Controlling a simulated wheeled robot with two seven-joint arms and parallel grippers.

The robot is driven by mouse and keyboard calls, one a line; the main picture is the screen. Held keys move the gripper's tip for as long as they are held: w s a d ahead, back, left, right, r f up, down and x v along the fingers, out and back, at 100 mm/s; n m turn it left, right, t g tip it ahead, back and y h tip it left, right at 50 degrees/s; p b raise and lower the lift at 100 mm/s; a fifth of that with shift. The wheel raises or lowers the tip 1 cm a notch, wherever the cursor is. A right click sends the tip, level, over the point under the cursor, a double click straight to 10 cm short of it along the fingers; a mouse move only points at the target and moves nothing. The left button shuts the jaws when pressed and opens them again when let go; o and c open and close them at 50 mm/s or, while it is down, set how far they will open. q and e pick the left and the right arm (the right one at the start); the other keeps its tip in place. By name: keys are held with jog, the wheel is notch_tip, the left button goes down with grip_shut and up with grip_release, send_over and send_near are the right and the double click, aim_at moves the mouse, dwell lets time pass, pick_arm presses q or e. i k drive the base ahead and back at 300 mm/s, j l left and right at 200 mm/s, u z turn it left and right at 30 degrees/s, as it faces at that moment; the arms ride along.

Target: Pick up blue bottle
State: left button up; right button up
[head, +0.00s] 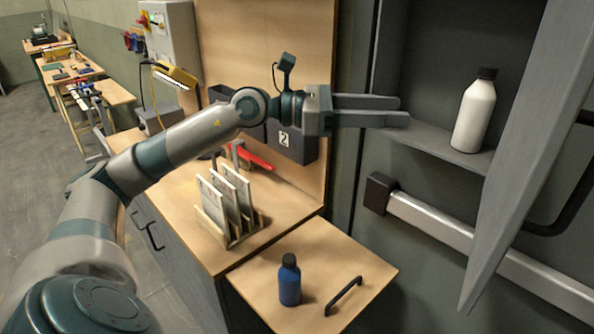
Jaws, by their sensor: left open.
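A blue bottle (289,282) with a black cap stands upright on a lower wooden surface (247,284) with a black handle, at the bottom middle of the head view. My left gripper (404,110) reaches in from the left, high above and to the right of the blue bottle. Its two fingers are apart and point right, toward an open grey cabinet. Nothing is between the fingers. My right gripper is not in view.
A white bottle (474,112) with a black cap stands on the cabinet shelf (431,142), right of my fingers. The open cabinet door (527,150) is at the right. A wooden rack (229,222) with grey plates stands on the workbench behind the blue bottle. A black handle (343,296) sits beside the bottle.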

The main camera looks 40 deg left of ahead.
aim_at(288, 273)
jog(key=u, duration=1.3)
